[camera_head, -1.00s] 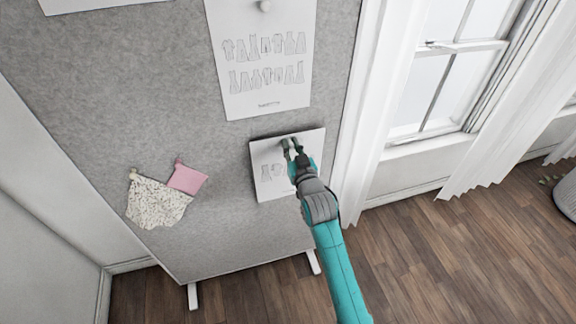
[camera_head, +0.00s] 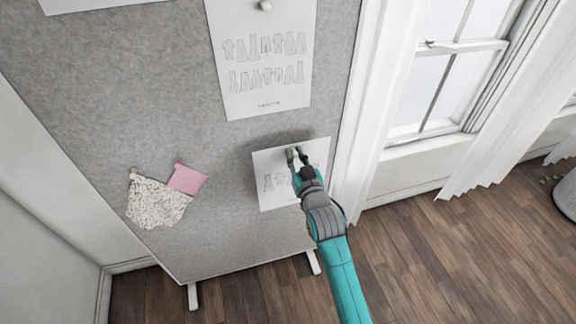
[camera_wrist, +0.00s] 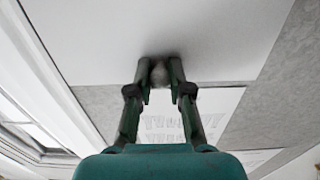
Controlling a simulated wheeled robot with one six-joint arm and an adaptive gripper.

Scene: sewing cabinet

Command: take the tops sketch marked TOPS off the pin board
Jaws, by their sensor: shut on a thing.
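The small white sketch sheet (camera_head: 275,192) with faint garment drawings is low on the right of the pin board, in the head view. I cannot read its marking. My gripper (camera_head: 294,153) is at its upper middle, and the sheet stands off the board with a shadow above it. In the wrist view the sheet (camera_wrist: 160,25) fills the top, very close. My gripper's fingers (camera_wrist: 158,75) are closed around a round grey pin head (camera_wrist: 158,74) at the sheet. The fingers hide part of the drawings.
The grey pin board (camera_head: 130,80) also carries a larger garment sheet (camera_head: 265,60) just above, and a speckled fabric swatch (camera_head: 155,203) with a pink swatch (camera_head: 187,178) at the left. A curtain (camera_head: 360,140) and window (camera_head: 425,80) are at the right.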

